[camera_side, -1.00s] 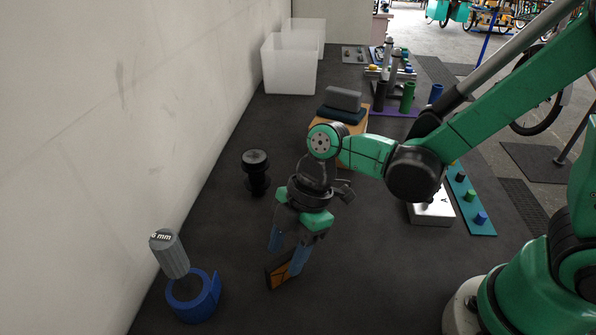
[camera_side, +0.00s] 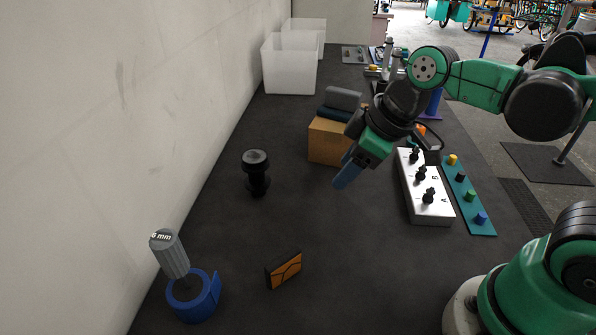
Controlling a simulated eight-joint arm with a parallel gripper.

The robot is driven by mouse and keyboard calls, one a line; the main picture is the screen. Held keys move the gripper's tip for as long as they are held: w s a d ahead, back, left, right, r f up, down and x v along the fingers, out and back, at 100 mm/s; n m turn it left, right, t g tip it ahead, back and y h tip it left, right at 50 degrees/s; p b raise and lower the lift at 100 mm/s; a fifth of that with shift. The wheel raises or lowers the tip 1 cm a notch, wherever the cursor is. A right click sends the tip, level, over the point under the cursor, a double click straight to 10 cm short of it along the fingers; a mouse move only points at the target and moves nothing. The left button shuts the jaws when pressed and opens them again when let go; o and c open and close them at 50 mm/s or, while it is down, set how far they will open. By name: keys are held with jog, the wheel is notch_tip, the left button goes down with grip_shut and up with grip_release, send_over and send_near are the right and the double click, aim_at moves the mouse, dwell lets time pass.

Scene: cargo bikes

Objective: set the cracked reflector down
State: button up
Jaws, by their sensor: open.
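The cracked reflector (camera_side: 285,270) is an orange block with dark edges and a dark crack line across its face. It stands on the dark bench top (camera_side: 240,250) in the lower middle of the side view, with nothing touching it. My gripper (camera_side: 345,175) is up and to the right of it, well apart, in front of the wooden block. Its blue fingers overlap in this view, and nothing shows between them. The gripper is open and empty.
A black spool-shaped part (camera_side: 256,172) stands left of centre. A blue ring (camera_side: 194,297) with a grey "6 mm" cylinder (camera_side: 169,254) is at front left. The wooden block (camera_side: 327,142), a white box with black knobs (camera_side: 425,190) and a teal strip (camera_side: 468,197) are right. White bins (camera_side: 288,65) stand behind.

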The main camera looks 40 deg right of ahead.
jog(key=d+m, duration=0.1)
jog(key=m, duration=0.1)
jog(key=d+m+t+h, duration=0.1)
jog(key=m, duration=0.1)
jog(key=d+m+t, duration=0.1)
jog(key=d+m, duration=0.1)
jog(key=shift+s+d+r+h, duration=0.1)
jog(key=shift+s+r+h, duration=0.15)
jog(key=shift+h, duration=0.15)
dwell(0.6)
